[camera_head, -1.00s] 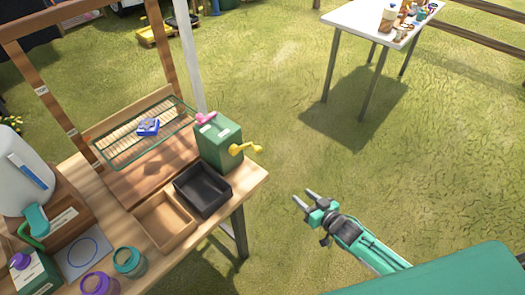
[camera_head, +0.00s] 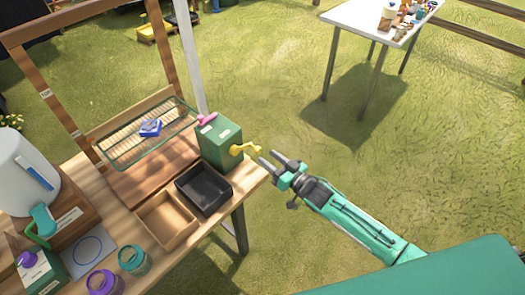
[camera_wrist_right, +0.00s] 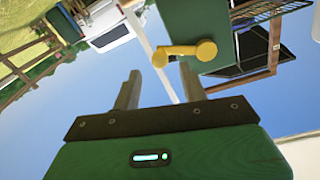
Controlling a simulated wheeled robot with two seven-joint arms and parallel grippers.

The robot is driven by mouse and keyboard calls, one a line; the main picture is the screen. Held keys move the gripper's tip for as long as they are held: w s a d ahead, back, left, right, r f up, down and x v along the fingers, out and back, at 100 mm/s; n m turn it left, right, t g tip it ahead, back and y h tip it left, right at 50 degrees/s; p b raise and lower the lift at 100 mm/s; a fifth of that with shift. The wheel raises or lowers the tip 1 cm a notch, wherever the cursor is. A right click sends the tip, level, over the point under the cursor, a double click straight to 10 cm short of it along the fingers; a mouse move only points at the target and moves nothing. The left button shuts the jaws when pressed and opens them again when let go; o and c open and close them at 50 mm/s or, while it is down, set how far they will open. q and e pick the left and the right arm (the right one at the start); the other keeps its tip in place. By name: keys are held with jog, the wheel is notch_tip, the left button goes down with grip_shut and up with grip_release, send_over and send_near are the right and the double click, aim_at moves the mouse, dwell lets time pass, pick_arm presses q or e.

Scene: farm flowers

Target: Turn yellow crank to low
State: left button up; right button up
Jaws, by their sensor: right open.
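The yellow crank (camera_head: 246,149) sticks out from the right side of a green box (camera_head: 219,146) on the wooden table. My right gripper (camera_head: 271,160) is open and empty, its fingers pointing at the crank just right of it, with a small gap. In the right wrist view the yellow crank (camera_wrist_right: 184,52) lies ahead of the open fingers (camera_wrist_right: 160,88), in front of the green box (camera_wrist_right: 198,22). I cannot read the box's labels or a low mark. My left gripper is not in view.
A black tray (camera_head: 226,187) and a wooden tray (camera_head: 149,226) stand beside the box. A pink knob (camera_head: 207,119) is on the box top. A wire rack (camera_head: 118,152) holds a blue item. A white table (camera_head: 352,17) stands farther back; grass right of my arm is clear.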

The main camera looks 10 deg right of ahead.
aim_at(260, 151)
jog(key=shift+x, duration=2)
jog(key=shift+c, duration=0.2)
grip_shut()
